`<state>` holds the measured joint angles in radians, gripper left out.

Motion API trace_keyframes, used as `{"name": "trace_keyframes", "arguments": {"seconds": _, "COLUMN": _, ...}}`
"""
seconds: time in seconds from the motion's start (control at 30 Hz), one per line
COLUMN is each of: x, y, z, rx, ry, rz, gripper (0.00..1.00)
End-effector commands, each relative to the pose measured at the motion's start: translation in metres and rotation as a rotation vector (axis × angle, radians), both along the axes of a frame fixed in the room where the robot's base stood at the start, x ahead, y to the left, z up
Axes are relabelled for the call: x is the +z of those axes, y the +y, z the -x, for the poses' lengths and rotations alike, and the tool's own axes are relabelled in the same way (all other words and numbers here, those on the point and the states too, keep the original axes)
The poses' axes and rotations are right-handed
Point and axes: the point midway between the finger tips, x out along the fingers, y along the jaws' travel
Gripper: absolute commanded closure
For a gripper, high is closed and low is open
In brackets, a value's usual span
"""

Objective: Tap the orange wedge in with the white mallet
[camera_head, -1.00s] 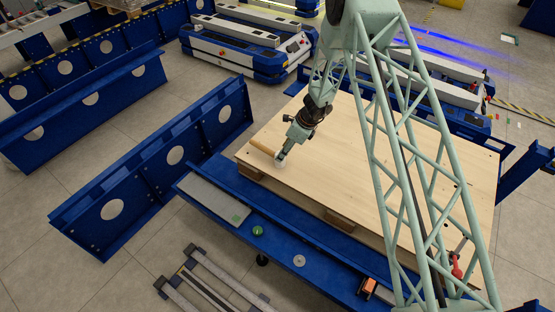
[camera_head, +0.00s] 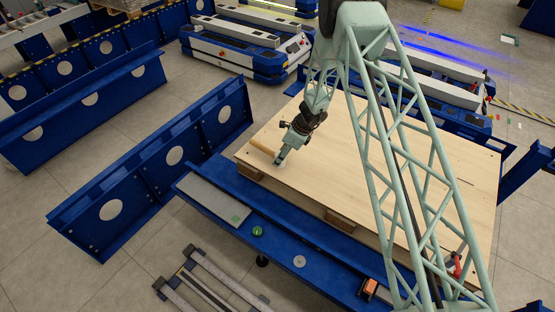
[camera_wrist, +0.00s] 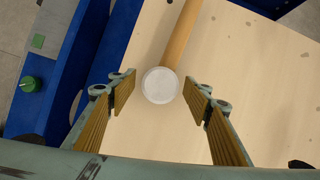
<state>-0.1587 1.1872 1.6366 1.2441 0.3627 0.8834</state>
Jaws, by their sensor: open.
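The white mallet lies on the pale wooden board (camera_head: 400,165) near its left corner. Its wooden handle (camera_head: 263,146) points up and left in the head view. In the wrist view its round white head (camera_wrist: 160,86) sits between the fingertips, with the handle (camera_wrist: 182,35) running to the top edge. My gripper (camera_head: 279,161) is open over the head, with a gap on both sides in the wrist view (camera_wrist: 160,90). A small orange block with dark parts (camera_head: 369,287), perhaps the orange wedge, sits on the blue ledge at the lower right.
The blue ledge (camera_head: 282,237) along the board's near side carries a green knob (camera_head: 257,231) and a grey disc (camera_head: 299,261). Wooden blocks (camera_head: 338,218) show under the board. A red-handled clamp (camera_head: 457,265) is at the right. The board's middle is clear.

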Motion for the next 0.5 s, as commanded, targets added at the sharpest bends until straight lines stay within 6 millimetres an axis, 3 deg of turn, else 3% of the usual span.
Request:
{"name": "trace_keyframes", "arguments": {"seconds": 0.2, "x": -0.016, "y": 0.007, "z": -0.002, "rx": 0.001, "ry": 0.001, "rz": 0.000, "gripper": 0.54}}
{"name": "trace_keyframes", "arguments": {"seconds": 0.5, "x": -0.018, "y": 0.007, "z": -0.002, "rx": 0.001, "ry": 0.000, "rz": 0.000, "gripper": 0.54}}
